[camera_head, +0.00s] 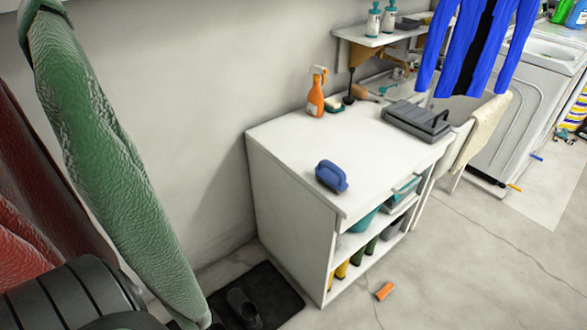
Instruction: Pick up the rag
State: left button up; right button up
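A cream cloth (482,130), which looks like a rag or towel, hangs in folds at the right end of the white cabinet (290,150). It is the only thing in view that resembles a rag, and I cannot tell for sure that it is the one. What it hangs on is partly hidden behind the cabinet. Neither of my grippers is in view.
An orange object (384,291) lies on the floor. The floor at right is mostly clear.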

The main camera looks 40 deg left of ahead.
aim_at(380, 295)
jog(key=i+l+u, duration=0.15)
jog(key=u, duration=0.3)
jog(key=i+l+u, duration=0.15)
jog(key=u, duration=0.35)
jog(key=i+l+u, duration=0.1)
jog(key=l+u, duration=0.2)
jog(key=u, duration=0.15)
